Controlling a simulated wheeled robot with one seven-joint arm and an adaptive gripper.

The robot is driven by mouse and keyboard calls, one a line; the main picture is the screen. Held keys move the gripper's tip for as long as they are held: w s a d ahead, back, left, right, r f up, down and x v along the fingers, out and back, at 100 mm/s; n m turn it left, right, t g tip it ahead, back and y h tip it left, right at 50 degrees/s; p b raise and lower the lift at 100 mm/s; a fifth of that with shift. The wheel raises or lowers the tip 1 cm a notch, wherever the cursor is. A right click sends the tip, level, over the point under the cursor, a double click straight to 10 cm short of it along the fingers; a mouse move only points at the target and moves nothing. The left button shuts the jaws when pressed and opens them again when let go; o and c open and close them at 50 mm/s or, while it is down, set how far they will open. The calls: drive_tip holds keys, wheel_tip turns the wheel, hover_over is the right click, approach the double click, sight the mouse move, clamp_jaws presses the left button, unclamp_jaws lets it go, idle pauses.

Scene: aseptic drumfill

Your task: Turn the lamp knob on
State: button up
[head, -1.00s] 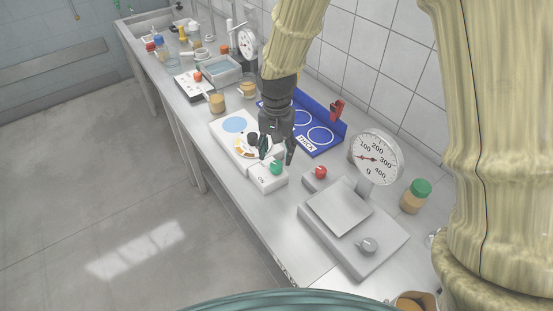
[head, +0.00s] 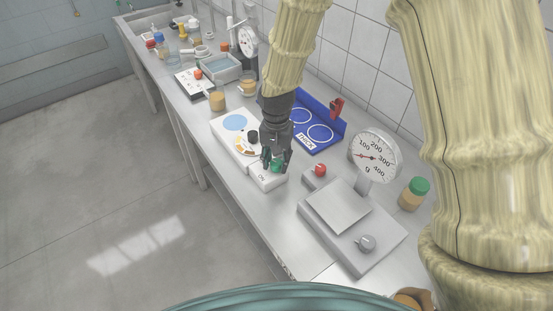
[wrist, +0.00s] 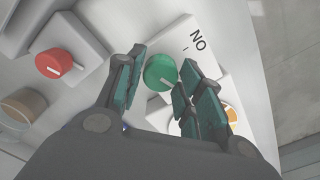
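A green knob (head: 277,167) with a pale pointer line sits on a white box (head: 268,181) marked "ON" at the front edge of the bench. In the wrist view the green knob (wrist: 160,72) lies between the two teal finger pads, its pointer line towards the right finger. My gripper (head: 276,162) reaches down over it from above. In the wrist view my gripper (wrist: 162,68) is open, one finger on each side of the knob. A narrow gap shows at the left finger; contact at the right finger is unclear. The fingers partly hide the knob in the head view.
A red knob (head: 320,170) stands close to the right, by a scale (head: 340,208) with a round dial (head: 375,156). A white panel with a blue disc (head: 234,123) and a blue tray (head: 334,134) lie behind. A green-lidded jar (head: 414,193) stands at the right.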

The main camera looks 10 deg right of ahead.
drive_tip(key=c, duration=0.4)
drive_tip(key=shift+n, duration=0.3)
drive_tip(key=n+p, duration=0.1)
drive_tip(key=n, duration=0.3)
drive_tip(key=shift+r+n+p, duration=0.1)
drive_tip(key=shift+n+p, duration=0.2)
drive_tip(key=shift+p, duration=0.05)
drive_tip(key=n+p, duration=0.1)
drive_tip(key=n, duration=0.3)
drive_tip(key=shift+w, duration=0.1)
drive_tip(key=shift+a+n+p, duration=0.1)
drive_tip(key=shift+n+p, duration=0.4)
drive_tip(key=shift+n, duration=1.7)
drive_tip(key=o, duration=1)
